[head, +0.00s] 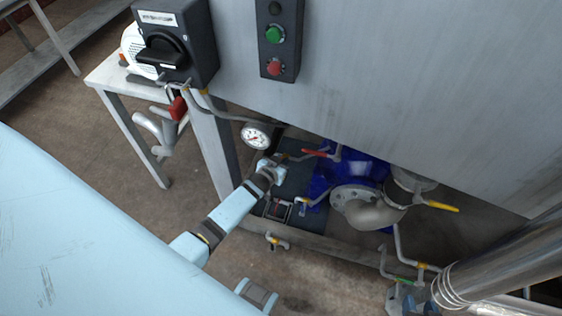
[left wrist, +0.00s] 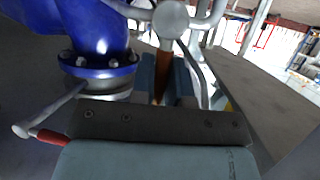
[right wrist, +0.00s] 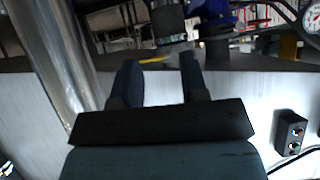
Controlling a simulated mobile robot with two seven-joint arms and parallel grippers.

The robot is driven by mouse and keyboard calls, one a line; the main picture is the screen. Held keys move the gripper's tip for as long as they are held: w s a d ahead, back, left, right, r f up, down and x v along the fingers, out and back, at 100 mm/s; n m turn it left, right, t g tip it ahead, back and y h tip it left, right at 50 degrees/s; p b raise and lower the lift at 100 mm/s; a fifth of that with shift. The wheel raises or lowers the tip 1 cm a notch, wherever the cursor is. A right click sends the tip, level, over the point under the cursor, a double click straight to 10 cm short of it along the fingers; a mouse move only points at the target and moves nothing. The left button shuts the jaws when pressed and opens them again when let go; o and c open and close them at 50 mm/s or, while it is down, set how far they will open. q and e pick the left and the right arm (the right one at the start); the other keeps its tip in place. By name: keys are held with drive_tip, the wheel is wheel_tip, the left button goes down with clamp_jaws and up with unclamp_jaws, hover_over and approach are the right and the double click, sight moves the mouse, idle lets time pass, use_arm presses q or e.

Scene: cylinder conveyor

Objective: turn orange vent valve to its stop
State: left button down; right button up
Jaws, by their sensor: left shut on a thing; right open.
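The orange vent valve's handle (left wrist: 162,80) stands between the fingers of my left gripper (left wrist: 165,62), which is shut on it. A round grey end (left wrist: 170,20) shows just beyond the handle. In the head view my left gripper (head: 278,170) reaches in beside the blue pump; it seems to cover the orange handle, so the handle's angle there cannot be told. My right gripper (right wrist: 158,64) is open and empty. A yellow handle (right wrist: 152,59) shows beyond its fingers, apparently apart from them.
The blue pump (head: 336,172) has a red lever (head: 315,153) near it. A yellow lever (head: 443,207) is at its right. A pressure gauge (head: 256,136) is above my left gripper. A steel pipe (head: 500,262) stands at lower right. A grey panel (head: 380,90) overhangs the pump.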

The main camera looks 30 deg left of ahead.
use_arm(q)
drive_tip(key=c, duration=1.1)
unclamp_jaws()
drive_tip(key=shift+c, duration=0.2)
drive_tip(key=p+v, duration=0.2)
drive_tip(key=v, duration=1.1)
drive_tip(key=shift+s+r+p, duration=0.15)
drive_tip(key=shift+s+p, duration=0.2)
drive_tip(key=shift+p, duration=0.05)
use_arm(e)
drive_tip(key=shift+d+r, duration=0.1)
drive_tip(key=shift+r, duration=0.5)
